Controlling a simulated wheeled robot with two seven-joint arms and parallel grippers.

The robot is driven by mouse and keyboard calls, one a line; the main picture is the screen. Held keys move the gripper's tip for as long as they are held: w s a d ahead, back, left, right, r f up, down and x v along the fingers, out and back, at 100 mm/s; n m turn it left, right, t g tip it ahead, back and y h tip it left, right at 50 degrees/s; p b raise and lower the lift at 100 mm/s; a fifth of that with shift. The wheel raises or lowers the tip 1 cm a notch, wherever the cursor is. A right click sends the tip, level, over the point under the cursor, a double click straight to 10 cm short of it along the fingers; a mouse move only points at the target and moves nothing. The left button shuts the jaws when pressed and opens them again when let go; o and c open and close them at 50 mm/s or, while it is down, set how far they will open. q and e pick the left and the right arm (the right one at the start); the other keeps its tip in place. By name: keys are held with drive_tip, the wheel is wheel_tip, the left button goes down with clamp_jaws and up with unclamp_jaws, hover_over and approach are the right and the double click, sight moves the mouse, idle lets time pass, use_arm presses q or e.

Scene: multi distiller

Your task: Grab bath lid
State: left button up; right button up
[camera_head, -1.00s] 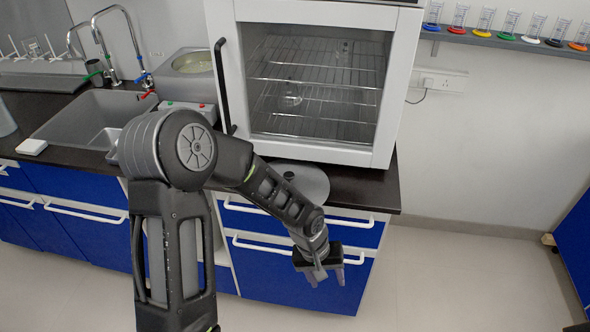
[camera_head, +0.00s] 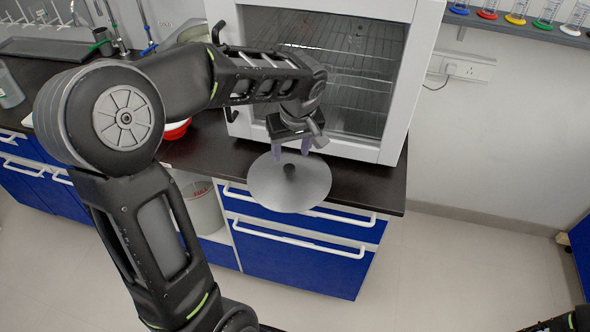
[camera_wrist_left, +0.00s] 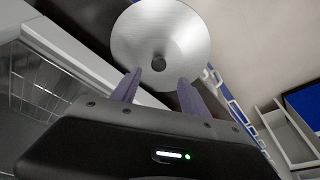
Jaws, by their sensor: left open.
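The bath lid (camera_head: 268,190) is a round grey metal disc with a dark knob (camera_head: 289,170) at its middle. In the head view it lies at the front edge of the dark counter, partly overhanging it. My left gripper (camera_head: 291,150) is open and empty, just behind and above the knob, with its fingers pointing down. In the left wrist view the lid (camera_wrist_left: 160,25) shows beyond the two fingertips (camera_wrist_left: 160,80), and its knob (camera_wrist_left: 158,63) appears between and ahead of them. I see no contact. My right gripper is not clearly in view; only a dark piece shows at the bottom right corner.
A white drying oven (camera_head: 396,100) with wire racks stands right behind the lid. The counter (camera_head: 372,185) is bare to the lid's right. Blue drawers (camera_head: 300,262) with white handles are below. A shelf (camera_head: 520,24) with coloured-base cylinders is at the upper right.

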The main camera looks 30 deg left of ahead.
sight(289, 167)
use_arm(q)
drive_tip(key=shift+x, duration=1.3)
drive_tip(key=shift+f+p, duration=0.15)
drive_tip(key=shift+p, duration=0.15)
drive_tip(key=shift+f, duration=0.25)
drive_tip(key=p+x, duration=0.1)
drive_tip(key=x, duration=0.3)
drive_tip(key=shift+w+a+f+p, duration=0.1)
drive_tip(key=shift+w+f+p, duration=0.1)
drive_tip(key=shift+w+p, duration=0.1)
drive_tip(key=shift+c, duration=0.5)
clamp_jaws()
drive_tip(key=shift+r, duration=0.1)
